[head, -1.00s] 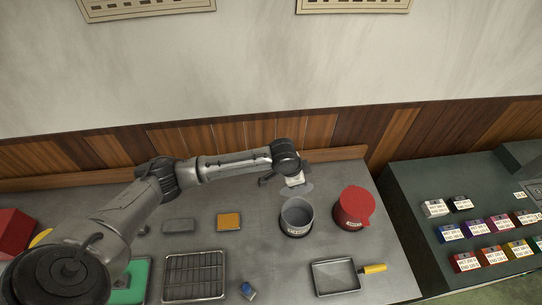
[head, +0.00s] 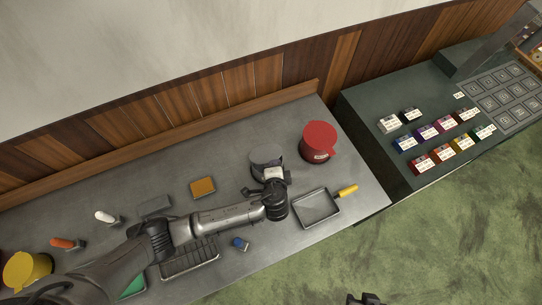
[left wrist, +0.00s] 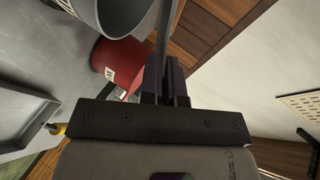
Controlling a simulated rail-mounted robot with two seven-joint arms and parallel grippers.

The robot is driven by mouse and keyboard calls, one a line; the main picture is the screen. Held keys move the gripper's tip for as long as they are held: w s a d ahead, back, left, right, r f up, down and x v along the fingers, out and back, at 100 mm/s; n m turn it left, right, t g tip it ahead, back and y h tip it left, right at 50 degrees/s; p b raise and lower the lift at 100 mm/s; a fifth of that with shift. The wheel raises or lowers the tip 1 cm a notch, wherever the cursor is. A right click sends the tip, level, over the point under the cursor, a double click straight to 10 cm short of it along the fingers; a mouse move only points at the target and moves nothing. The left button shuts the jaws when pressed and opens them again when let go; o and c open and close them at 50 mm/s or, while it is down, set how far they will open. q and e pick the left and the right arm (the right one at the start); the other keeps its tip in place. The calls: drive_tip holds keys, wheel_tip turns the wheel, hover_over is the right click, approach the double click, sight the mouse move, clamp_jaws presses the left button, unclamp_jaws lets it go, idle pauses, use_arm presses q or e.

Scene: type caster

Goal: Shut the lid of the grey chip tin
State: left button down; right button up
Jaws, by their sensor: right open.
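The grey chip tin (head: 266,166) stands on the metal bench, partly hidden by my left gripper (head: 268,178) at its front side. In the left wrist view its open grey body (left wrist: 112,18) shows at the top left. A thin grey plate, apparently its lid (left wrist: 166,28), stands edge-on beside the tin, reaching down to the left fingers (left wrist: 166,82). The fingers are close together with a narrow gap; I cannot tell whether they grip the lid. The dark tips of my right gripper (head: 365,298) show at the bottom edge, open, away from the bench.
A red tin (head: 318,146) with a red lid stands right of the grey tin. A shallow tray (head: 317,208) with a yellow handle lies at the front. An orange block (head: 203,187), a wire rack (head: 190,260) and a blue item (head: 241,243) lie to the left.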

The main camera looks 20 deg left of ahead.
use_arm(q)
wheel_tip(320, 180, down, 6)
drive_tip(key=s+d+b, duration=0.1)
drive_tip(key=b, duration=0.1)
drive_tip(key=shift+s, duration=0.15)
idle(0.5)
drive_tip(key=c, duration=1.4)
unclamp_jaws()
drive_tip(key=shift+o, duration=0.3)
drive_tip(key=shift+r, duration=0.1)
